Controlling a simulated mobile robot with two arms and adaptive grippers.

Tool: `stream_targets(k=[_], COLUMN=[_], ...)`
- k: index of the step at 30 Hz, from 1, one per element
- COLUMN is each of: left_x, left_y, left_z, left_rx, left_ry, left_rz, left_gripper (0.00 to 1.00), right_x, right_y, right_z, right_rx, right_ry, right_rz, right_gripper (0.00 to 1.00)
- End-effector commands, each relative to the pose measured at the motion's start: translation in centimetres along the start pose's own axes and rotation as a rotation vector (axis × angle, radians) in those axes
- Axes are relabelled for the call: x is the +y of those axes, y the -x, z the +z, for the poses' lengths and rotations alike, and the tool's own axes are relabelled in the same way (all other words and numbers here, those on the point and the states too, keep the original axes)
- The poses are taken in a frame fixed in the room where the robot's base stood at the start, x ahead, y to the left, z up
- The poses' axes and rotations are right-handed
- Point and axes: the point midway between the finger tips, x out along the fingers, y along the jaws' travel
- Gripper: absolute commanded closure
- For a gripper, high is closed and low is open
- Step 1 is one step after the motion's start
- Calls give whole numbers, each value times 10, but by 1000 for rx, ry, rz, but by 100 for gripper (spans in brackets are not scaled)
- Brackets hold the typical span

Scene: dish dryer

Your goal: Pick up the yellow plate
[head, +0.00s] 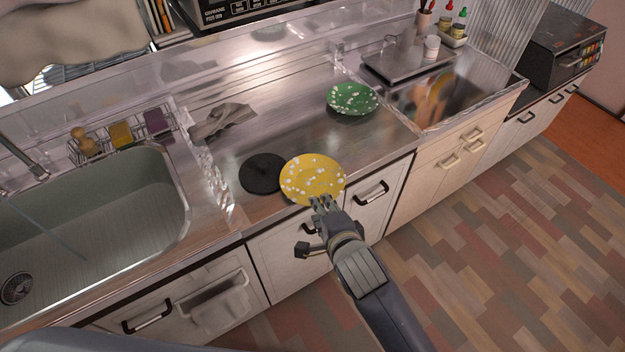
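The yellow plate (312,176) with white spots is at the counter's front edge, in the middle of the head view. Its near rim is between the fingers of my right gripper (323,203), which look shut on it. The plate's near part overhangs the counter edge in this view, and it seems to be held above the steel. My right arm comes in from the lower right. My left gripper is not in view.
A dark round patch (263,173), shadow or disc, lies left of the plate. A green spotted plate (352,99) and crumpled grey cloth (222,121) lie farther back. The sink (95,215) is at left. Bare counter (290,125) lies between.

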Motion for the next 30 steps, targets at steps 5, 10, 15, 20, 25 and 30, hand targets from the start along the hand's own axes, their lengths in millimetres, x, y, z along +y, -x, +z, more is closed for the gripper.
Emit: stream_targets(k=[5, 10, 15, 20, 25, 30], left_x=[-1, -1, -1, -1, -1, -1], left_y=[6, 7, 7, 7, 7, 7], left_z=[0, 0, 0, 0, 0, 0], left_rx=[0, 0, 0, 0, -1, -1], left_ry=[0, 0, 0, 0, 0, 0], left_rz=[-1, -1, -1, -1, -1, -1], left_gripper=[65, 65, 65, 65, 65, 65], right_x=[3, 4, 5, 5, 5, 4], right_y=[-22, -40, -45, -45, -45, -44], right_z=[-3, -2, -2, -2, -2, -2], right_rx=[3, 1, 0, 0, 0, 0], right_ry=[7, 4, 2, 2, 2, 2], right_rz=[2, 1, 1, 1, 1, -2], right_gripper=[71, 71, 71, 71, 100, 100])
